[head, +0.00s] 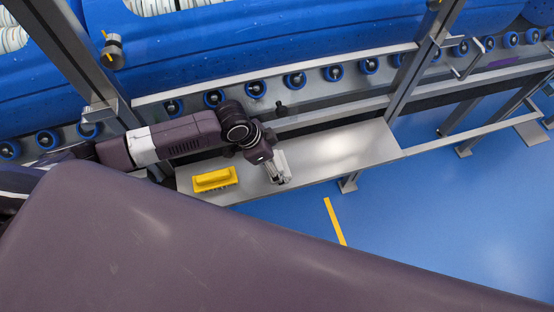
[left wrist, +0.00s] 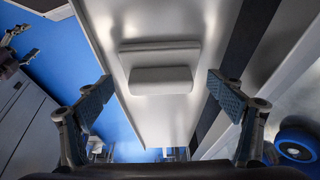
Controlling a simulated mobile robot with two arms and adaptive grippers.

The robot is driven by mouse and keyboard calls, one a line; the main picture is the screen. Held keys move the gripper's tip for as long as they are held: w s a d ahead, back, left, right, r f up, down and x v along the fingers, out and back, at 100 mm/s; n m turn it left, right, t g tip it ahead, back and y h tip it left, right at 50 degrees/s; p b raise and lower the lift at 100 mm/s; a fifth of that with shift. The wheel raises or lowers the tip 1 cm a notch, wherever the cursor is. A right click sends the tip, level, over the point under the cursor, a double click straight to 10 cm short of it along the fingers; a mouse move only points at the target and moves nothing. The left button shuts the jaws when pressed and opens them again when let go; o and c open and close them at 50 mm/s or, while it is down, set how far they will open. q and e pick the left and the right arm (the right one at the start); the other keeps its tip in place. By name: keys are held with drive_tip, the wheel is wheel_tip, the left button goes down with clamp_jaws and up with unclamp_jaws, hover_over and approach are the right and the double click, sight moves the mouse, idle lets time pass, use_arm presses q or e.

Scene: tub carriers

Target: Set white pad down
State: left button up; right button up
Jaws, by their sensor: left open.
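The white pad (left wrist: 158,52) lies on the steel shelf (left wrist: 185,118) in the left wrist view, its raised block handle (left wrist: 161,80) facing the camera. In the head view the pad (head: 284,162) is partly hidden by my left gripper (head: 276,168), which points down at it. In the left wrist view my left gripper (left wrist: 159,84) is open, with one finger on each side of the pad and visible gaps between. Dark gripper-like parts at the upper left of the left wrist view may be my right gripper (left wrist: 24,44); its jaw state is unclear.
A yellow pad (head: 214,180) lies on the shelf, left of my left gripper in the head view. The shelf (head: 350,145) is bare to the right. Behind it are metal posts, rollers (head: 296,80) and blue tubs (head: 240,45). Blue floor (head: 450,210) lies in front.

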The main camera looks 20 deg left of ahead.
use_arm(q)
drive_tip(key=v, duration=1.2)
drive_tip(key=shift+w+d, duration=0.1)
